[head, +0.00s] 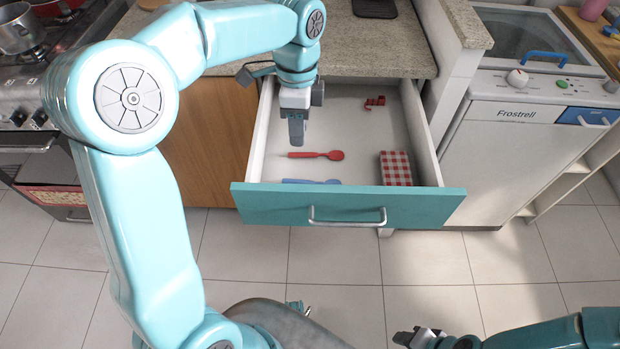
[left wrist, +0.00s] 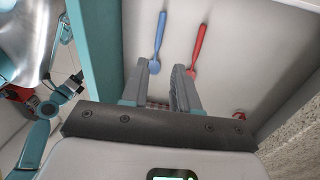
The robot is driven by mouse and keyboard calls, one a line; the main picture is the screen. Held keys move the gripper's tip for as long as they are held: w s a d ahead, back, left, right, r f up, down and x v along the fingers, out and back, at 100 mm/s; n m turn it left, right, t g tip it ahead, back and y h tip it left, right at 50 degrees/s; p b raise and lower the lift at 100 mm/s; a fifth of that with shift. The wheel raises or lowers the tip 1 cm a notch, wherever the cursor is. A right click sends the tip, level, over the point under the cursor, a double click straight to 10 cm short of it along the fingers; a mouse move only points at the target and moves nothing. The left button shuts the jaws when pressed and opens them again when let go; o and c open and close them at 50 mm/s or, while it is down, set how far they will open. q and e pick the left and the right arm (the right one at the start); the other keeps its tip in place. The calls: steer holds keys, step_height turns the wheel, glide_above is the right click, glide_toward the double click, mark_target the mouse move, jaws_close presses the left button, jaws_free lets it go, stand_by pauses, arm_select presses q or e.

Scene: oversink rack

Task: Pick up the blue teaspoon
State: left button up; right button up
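The blue teaspoon (head: 312,181) lies in the open drawer, close behind its front panel, and the panel hides part of it. In the left wrist view the blue teaspoon (left wrist: 159,40) lies flat, with its bowl end near the left fingertip. My left gripper (head: 296,142) points down over the drawer, behind the red spoon in the head view. In the wrist view its fingers (left wrist: 160,66) are apart with nothing held between them. My right gripper (head: 413,337) is at the bottom of the head view, away from the drawer; its opening is unclear.
A red spoon (head: 318,155) lies parallel to the blue one. A red-checked item (head: 396,168) and a small red object (head: 375,102) also lie in the drawer. The teal drawer front (head: 350,208) and side walls bound the space. A countertop (head: 395,48) is behind.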

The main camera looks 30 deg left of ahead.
arm_select(q)
steer(key=b, duration=0.2)
glide_above(299, 180)
steer(key=f, duration=0.8)
steer(key=shift+w+a+f, duration=0.1)
steer(key=shift+w+a, duration=0.15)
steer(key=shift+w, duration=0.05)
steer(key=f, duration=0.2)
steer(key=f+b, duration=0.1)
steer(key=f, duration=0.2)
steer(key=shift+s+d+f, duration=0.15)
steer(key=shift+s+f, duration=0.05)
jaws_close()
